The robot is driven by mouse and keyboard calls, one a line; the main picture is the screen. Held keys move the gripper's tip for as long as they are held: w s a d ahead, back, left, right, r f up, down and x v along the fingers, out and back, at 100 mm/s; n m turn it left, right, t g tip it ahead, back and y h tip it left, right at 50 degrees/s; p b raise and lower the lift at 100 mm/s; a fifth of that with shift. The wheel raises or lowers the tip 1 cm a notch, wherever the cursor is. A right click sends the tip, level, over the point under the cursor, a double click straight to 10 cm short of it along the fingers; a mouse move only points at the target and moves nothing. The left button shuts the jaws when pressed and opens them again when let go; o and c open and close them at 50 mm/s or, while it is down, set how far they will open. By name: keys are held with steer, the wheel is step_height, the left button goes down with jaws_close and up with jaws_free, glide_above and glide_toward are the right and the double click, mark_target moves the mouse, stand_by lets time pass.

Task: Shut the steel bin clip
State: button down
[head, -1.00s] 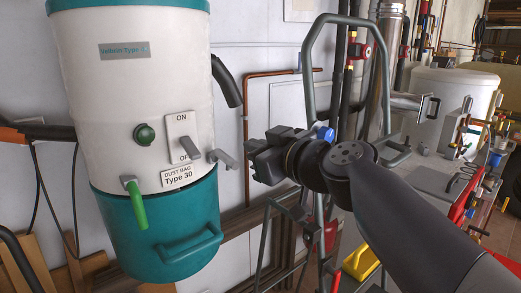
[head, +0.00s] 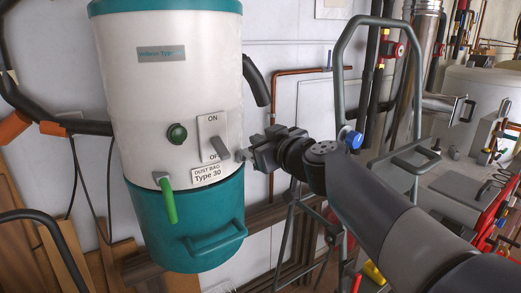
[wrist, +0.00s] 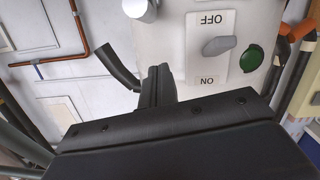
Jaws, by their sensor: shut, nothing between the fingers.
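The steel bin clip (head: 243,155) is a short grey lever on the right side of the white and teal dust bin (head: 170,95), near the seam between its two parts. It sticks outward and is partly hidden by my gripper. A pale metal cylinder end, seemingly the clip (wrist: 141,9), shows at the top edge of the wrist view. My gripper (head: 256,153) is shut and empty, right beside the clip in the head view. I cannot tell whether they touch. In the wrist view the closed fingers (wrist: 157,86) point toward the bin's front.
A grey ON/OFF switch (head: 219,148) and a green button (head: 177,134) sit left of the clip. A green clip (head: 169,199) hangs downward at the seam. A teal handle (head: 216,241) is below. A black hose (head: 256,82) and a grey tubular frame (head: 340,95) stand to the right.

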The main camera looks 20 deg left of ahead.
steer(key=shift+w+a+f+b, duration=0.15)
steer(key=shift+w+f+b, duration=0.1)
steer(key=shift+f, duration=0.35)
steer(key=shift+w+a+f+b, duration=0.1)
steer(key=shift+w+f+b, duration=0.15)
steer(key=shift+f, duration=0.3)
steer(key=shift+w+d+f+b, duration=0.15)
steer(key=shift+f+b, duration=0.15)
steer(key=shift+f, duration=0.6)
steer(key=shift+f, duration=0.1)
